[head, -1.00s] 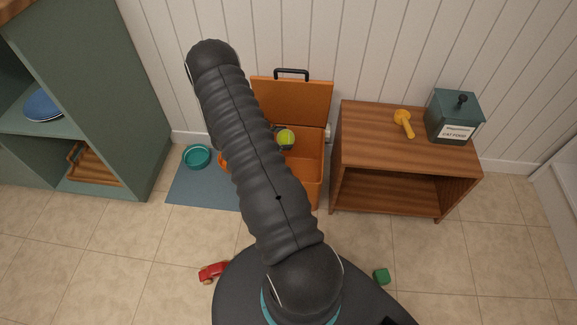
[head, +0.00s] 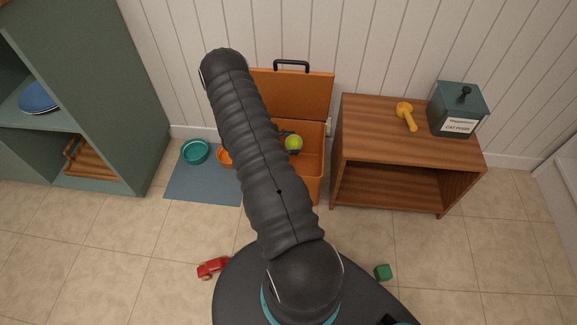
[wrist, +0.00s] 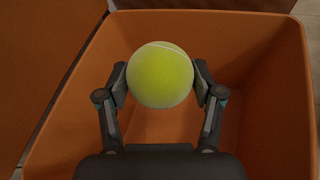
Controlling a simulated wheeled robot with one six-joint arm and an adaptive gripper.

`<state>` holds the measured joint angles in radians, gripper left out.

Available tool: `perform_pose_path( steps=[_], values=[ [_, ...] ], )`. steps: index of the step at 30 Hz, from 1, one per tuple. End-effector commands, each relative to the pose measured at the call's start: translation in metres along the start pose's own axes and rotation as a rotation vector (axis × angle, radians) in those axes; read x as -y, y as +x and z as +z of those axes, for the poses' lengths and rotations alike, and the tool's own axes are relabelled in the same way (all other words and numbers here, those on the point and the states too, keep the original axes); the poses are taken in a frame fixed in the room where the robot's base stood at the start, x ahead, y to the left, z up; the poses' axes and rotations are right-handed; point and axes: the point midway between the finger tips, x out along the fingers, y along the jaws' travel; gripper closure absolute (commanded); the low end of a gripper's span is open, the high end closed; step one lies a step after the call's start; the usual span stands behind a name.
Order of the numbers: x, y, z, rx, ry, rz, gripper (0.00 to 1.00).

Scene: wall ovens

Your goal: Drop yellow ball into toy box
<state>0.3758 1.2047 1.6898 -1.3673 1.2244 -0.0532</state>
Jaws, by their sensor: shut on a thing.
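The yellow ball (wrist: 160,75) is a yellow-green tennis ball, held between the two fingers of my gripper (wrist: 160,82) in the wrist view. The orange toy box (wrist: 275,115) lies below it, and the part of its inside that shows is empty. In the head view the ball (head: 293,143) appears over the opening of the toy box (head: 313,165), whose lid (head: 305,95) stands open against the wall. My arm hides the left part of the box and most of my gripper in the head view.
A wooden shelf unit (head: 400,150) stands right of the box, with a yellow toy (head: 405,115) and a cat food tin (head: 458,110) on top. A blue mat (head: 200,187) with a teal bowl (head: 195,151) lies left. A red toy car (head: 212,268) and green block (head: 383,272) lie on the floor.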

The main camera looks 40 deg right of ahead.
Motion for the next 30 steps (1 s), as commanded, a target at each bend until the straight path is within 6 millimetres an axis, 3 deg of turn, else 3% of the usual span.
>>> perform_pose_path(
  steps=[6, 7, 10, 23, 30],
  values=[
    [0.000, 0.000, 0.000, 0.000, 0.000, 0.001, 0.68],
    [0.000, 0.000, 0.000, 0.000, 0.000, 0.001, 0.31],
    [0.000, 0.000, 0.000, 0.000, 0.000, 0.001, 0.06],
    [0.000, -0.004, -0.001, 0.000, 0.000, 0.002, 0.04],
    [-0.001, -0.041, -0.001, -0.001, 0.000, 0.005, 0.04]
  ],
)
